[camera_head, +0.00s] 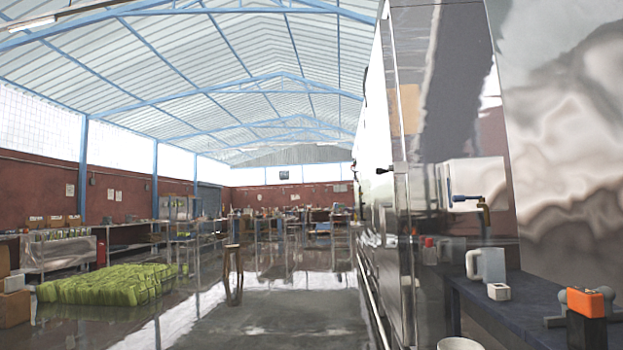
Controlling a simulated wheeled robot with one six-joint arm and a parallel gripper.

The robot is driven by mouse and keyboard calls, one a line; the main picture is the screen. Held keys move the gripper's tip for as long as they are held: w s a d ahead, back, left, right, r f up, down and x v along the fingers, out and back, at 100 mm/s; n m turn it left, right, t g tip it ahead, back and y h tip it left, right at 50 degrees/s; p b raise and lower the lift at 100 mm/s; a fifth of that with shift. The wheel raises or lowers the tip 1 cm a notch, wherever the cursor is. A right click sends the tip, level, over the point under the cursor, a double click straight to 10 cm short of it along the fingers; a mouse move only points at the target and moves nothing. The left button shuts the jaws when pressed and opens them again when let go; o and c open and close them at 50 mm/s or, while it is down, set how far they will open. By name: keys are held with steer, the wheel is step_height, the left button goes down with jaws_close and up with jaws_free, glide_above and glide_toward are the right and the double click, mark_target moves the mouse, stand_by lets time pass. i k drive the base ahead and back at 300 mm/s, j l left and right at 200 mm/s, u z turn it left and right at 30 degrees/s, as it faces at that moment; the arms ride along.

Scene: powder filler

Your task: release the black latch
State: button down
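A small black latch-like part (384,170) sticks out to the left from the front edge of a tall, shiny metal machine (408,130), right of the picture's middle. It is small and far off, so I cannot tell whether it is fastened. My gripper does not show in the head camera view.
A dark bench (500,300) at the lower right carries a light mug (487,265), a small white block (499,292) and an orange-and-black object (586,301). A blue-handled valve (465,198) sits above. Green bundles (105,285) lie at left.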

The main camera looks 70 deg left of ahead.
mark_target(379, 171)
steer(key=u, duration=1.65)
steer(key=i+j, duration=0.1)
steer(key=i, duration=0.7)
steer(key=i+j, duration=0.15)
steer(key=i, duration=0.6)
steer(key=i+j, duration=0.1)
steer(key=i, duration=0.7)
steer(key=i+j, duration=0.1)
steer(key=i, duration=0.7)
steer(key=l+z, duration=0.05)
